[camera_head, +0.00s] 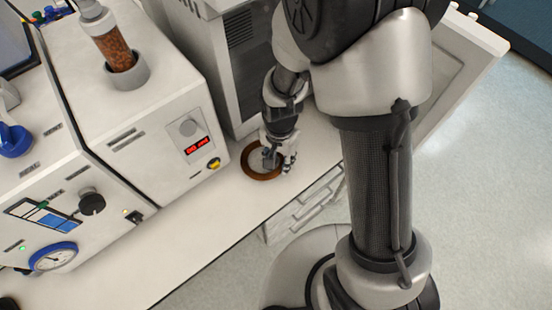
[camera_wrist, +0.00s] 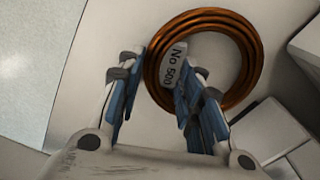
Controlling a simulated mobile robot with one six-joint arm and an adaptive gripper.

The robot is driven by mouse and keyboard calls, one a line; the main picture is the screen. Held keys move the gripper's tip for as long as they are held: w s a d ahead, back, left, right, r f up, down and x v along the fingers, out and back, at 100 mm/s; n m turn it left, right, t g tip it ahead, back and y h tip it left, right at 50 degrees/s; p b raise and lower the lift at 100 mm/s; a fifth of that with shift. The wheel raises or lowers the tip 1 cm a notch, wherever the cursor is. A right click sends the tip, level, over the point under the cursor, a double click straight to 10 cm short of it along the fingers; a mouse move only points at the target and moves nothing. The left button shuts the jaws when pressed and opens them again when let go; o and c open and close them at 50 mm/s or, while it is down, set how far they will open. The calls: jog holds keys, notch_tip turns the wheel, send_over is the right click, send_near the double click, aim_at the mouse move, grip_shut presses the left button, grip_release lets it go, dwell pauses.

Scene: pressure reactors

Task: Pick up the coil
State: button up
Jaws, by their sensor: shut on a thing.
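The coil (camera_head: 247,166) is a copper-brown ring at the front of the white bench. In the wrist view the coil (camera_wrist: 251,62) is a round bundle of wire with a light tag reading "No 500" on its inner left side. My gripper (camera_head: 275,164) is at the coil, pointing down. In the wrist view my gripper (camera_wrist: 156,80) has one blue-padded finger outside the coil's left side and the other inside the ring, shut on that side. I cannot tell whether the coil touches the bench. The arm hides part of the coil's right side in the head view.
A white reactor unit (camera_head: 150,110) with a red display stands left of the coil. A grey cabinet (camera_head: 240,70) stands just behind it. The white bench top (camera_head: 190,225) is clear along its front edge. Drawers (camera_head: 305,205) are below the edge.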

notch_tip(320, 180, up, 19)
jog(key=p, duration=0.6)
jog(key=shift+r, duration=0.2)
jog(key=w+d+f+n, duration=0.5)
jog(key=d+f+n, duration=0.1)
jog(key=d, duration=0.4)
jog(key=shift+w+n, duration=0.35)
jog(key=shift+n, duration=0.15)
jog(key=s+a+r+m, duration=0.5)
jog(key=a+r+m, duration=0.1)
jog(key=a, duration=0.4)
jog(key=shift+s+m, duration=0.35)
jog(key=shift+m, duration=0.15)
